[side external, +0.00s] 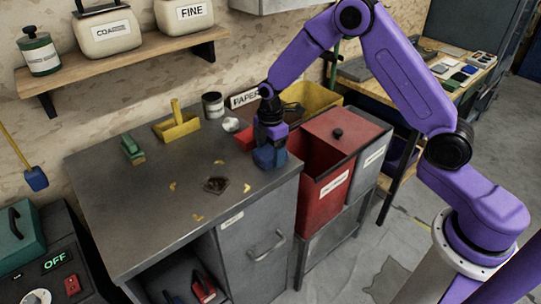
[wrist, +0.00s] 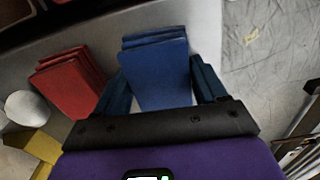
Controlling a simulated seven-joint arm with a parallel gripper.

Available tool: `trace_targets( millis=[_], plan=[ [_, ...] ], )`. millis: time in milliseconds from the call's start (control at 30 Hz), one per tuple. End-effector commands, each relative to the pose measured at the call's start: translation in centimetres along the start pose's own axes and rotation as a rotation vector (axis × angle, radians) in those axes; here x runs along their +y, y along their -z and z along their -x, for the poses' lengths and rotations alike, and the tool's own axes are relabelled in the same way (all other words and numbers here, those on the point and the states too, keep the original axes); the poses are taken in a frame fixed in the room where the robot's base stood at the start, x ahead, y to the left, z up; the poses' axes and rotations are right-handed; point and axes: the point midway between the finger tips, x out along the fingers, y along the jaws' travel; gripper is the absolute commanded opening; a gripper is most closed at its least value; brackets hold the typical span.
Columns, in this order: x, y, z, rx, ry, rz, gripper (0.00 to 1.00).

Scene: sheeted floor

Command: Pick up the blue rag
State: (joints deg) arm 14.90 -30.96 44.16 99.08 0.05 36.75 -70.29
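The blue rag (wrist: 156,72) is a folded, layered blue block in the wrist view, lying on the grey bench top. In the side external view the blue rag (side external: 269,157) shows at the bench's right end, partly hidden under my gripper (side external: 270,150). In the wrist view my gripper (wrist: 160,88) points down with its two dark fingers spread, one on each side of the rag. The fingers are very close to the rag's sides; a thin grey gap shows at the lower right. Contact with the rag cannot be made out.
A folded red rag (wrist: 70,82) lies just left of the blue one in the wrist view. A white round item (side external: 231,124) and a yellow holder (side external: 177,125) stand behind. Red bin (side external: 322,190) adjoins the bench's right edge. The bench's front middle holds scraps and a dark stain.

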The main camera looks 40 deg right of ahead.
Motion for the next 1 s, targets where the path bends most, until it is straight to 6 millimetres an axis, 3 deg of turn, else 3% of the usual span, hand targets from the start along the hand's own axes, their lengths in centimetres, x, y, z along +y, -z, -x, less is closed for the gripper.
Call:
trace_targets(
  millis=[33,100,567,733,1000],
  plan=[
    [0.0,0.0,0.0,0.0,0.0,0.0,0.53],
    [0.0,0.0,0.0,0.0,0.0,0.0,0.4],
    [0.1,0.0,1.0,0.001,-0.002,0.0,0.4],
    [0.1,0.0,3.2,0.001,-0.005,0.0,0.4],
    [-3.4,-0.7,7.3,0.001,-0.005,0.001,0.4]
  ],
)
